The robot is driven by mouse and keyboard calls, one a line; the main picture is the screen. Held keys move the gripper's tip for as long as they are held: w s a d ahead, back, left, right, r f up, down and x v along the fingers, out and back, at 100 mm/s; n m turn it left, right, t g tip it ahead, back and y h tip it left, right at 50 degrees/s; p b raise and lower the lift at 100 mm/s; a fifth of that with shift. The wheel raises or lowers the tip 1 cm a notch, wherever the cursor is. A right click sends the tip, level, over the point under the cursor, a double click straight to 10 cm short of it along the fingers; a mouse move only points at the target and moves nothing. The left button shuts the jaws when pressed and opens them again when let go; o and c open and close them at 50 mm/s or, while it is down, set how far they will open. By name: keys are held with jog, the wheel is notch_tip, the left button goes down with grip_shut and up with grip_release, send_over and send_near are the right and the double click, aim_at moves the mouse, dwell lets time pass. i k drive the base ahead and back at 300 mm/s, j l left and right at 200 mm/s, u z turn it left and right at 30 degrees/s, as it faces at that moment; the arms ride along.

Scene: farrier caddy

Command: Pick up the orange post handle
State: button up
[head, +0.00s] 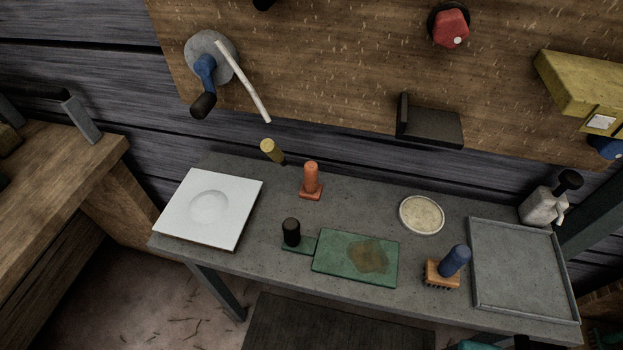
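The orange post handle (311,177) stands upright on a small square orange base on the grey workbench (340,211). It is at the back of the bench, left of the middle, with nothing in front of it in this view. It stands behind the green plate and right of the white square plate. My gripper is not recognizable in the head view. Nothing is seen touching the orange post.
Near it stand a yellow-topped peg (270,149), a white dished plate (182,213), a green plate (335,262) with a black knob (291,232), a round dish (422,215), a blue-handled brush (454,262) and a grey tray (485,285). A black ledge (433,128) juts from the wall.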

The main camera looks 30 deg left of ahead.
aim_at(310, 189)
jog(key=j+u, duration=0.15)
jog(key=u, duration=1.2)
jog(key=i+j+u, duration=0.25)
jog(key=i+j, duration=0.15)
jog(key=i, duration=0.2)
